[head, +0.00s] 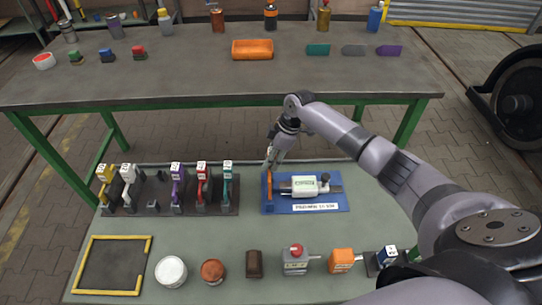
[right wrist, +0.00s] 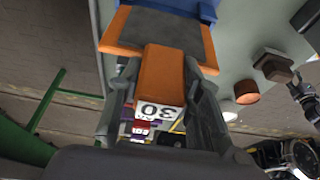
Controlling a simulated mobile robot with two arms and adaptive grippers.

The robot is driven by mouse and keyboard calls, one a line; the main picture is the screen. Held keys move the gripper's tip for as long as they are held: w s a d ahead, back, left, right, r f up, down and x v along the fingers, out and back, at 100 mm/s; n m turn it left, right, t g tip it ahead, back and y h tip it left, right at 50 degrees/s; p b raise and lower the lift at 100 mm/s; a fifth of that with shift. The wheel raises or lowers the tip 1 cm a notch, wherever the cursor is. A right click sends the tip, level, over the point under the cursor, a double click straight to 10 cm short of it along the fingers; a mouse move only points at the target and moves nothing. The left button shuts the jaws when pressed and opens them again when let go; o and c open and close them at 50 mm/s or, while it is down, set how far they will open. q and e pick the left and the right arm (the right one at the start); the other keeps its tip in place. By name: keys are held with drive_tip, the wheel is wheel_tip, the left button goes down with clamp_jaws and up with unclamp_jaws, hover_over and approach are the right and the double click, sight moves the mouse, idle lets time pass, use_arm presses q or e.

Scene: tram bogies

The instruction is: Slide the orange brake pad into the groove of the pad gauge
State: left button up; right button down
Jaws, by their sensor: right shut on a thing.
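The orange brake pad (head: 269,186) is at the left end of the blue pad gauge (head: 335,204), which carries a white and green body. My right gripper (head: 272,163) is shut on the pad from above. In the right wrist view the pad (right wrist: 163,72) shows an orange block with a white label reading 30 between the fingers, and a wider plate with a dark grey face beyond. A blue part of the gauge (right wrist: 200,8) lies beside that plate. The groove is hidden, so I cannot tell how far the pad sits in it. My left gripper is not in view.
A dark rack (head: 150,208) with several coloured pads stands left of the gauge. A yellow-edged mat (head: 112,265), a white tub (head: 171,271) and several small parts line the front. A back table (head: 200,75) holds an orange tray (head: 252,57).

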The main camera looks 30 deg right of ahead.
drive_tip(key=shift+p, duration=0.45)
idle(1.0)
drive_tip(key=shift+f+b, duration=0.9)
drive_tip(key=shift+f, duration=0.55)
drive_tip(key=shift+p, duration=0.35)
idle(1.2)
drive_tip(key=shift+f+b, duration=1)
drive_tip(key=shift+f, duration=0.35)
idle(1.3)
drive_tip(key=c, duration=1.2)
unclamp_jaws()
drive_tip(key=shift+o, duration=0.7)
drive_tip(key=shift+s, duration=0.1)
